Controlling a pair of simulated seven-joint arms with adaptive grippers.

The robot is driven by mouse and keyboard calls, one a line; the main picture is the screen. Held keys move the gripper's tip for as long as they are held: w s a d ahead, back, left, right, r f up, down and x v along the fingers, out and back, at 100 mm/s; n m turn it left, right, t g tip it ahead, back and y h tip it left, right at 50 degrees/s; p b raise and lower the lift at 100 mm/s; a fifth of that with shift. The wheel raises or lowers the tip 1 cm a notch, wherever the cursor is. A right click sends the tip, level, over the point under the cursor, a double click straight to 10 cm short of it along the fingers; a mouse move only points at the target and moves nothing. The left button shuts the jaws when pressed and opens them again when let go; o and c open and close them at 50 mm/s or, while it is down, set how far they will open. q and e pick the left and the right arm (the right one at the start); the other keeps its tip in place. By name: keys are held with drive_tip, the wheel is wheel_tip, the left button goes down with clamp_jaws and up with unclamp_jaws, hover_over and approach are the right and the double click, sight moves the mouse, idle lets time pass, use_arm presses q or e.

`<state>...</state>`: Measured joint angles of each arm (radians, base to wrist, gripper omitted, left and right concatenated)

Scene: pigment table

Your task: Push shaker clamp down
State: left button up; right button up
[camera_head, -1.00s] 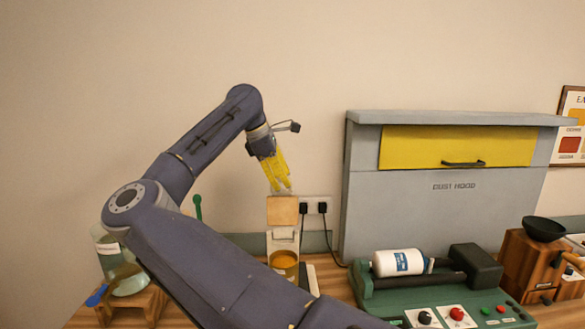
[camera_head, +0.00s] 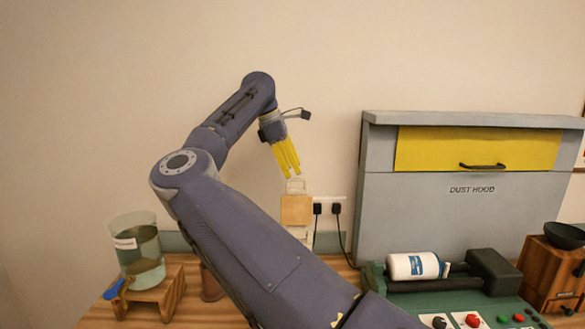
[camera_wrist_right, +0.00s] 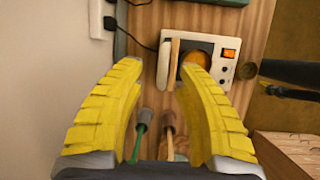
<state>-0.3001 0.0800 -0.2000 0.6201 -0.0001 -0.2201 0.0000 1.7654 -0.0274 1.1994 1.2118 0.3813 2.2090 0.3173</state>
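A green machine (camera_head: 455,302), apparently the shaker, stands at the lower right in the head view. A white bottle (camera_head: 412,266) lies along it, with a black block (camera_head: 495,272) at its right end. I cannot tell whether the clamp is up or down. My right gripper (camera_head: 291,172) has yellow fingers and hangs left of the shaker, above an upright wooden panel (camera_head: 296,210). In the right wrist view its fingers (camera_wrist_right: 160,66) are apart with nothing held between them. My left gripper is not in view.
A grey dust hood (camera_head: 375,200) stands behind the shaker. A white device (camera_wrist_right: 220,72) with an orange-filled opening is below my right gripper. A glass beaker (camera_head: 138,250) is on a wooden stand (camera_head: 170,293) at the left. A wooden box (camera_head: 550,275) stands at the right.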

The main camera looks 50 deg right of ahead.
drive_tip(key=shift+t, duration=0.4)
drive_tip(key=r, duration=0.6)
drive_tip(key=shift+w+a+r, duration=0.1)
drive_tip(key=shift+w+r, duration=0.05)
drive_tip(key=shift+w, duration=0.1)
drive_tip(key=a+v, duration=0.1)
drive_tip(key=v, duration=0.7)
drive_tip(key=shift+g, duration=0.3)
drive_tip(key=x, duration=1.1)
drive_tip(key=w+a+x, duration=0.1)
drive_tip(key=x, duration=0.5)
drive_tip(key=shift+f, duration=0.4)
